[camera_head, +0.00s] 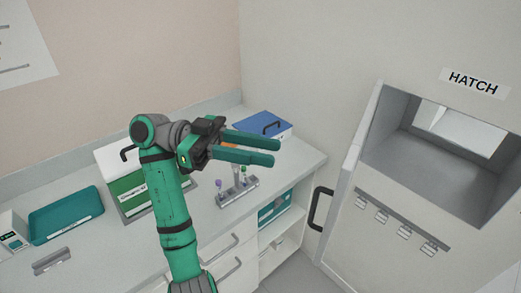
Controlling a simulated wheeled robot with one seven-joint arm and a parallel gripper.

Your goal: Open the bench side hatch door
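The hatch (455,130) is an opening in the right wall, and its grey inside is visible.
The bench (110,238) holds a teal tray (66,216), a blue-lidded box (263,127), a green-and-white box (128,190) and a tube rack (238,192). A row of clips (402,226) is on the pale panel. Floor (300,275) shows between bench and panel.

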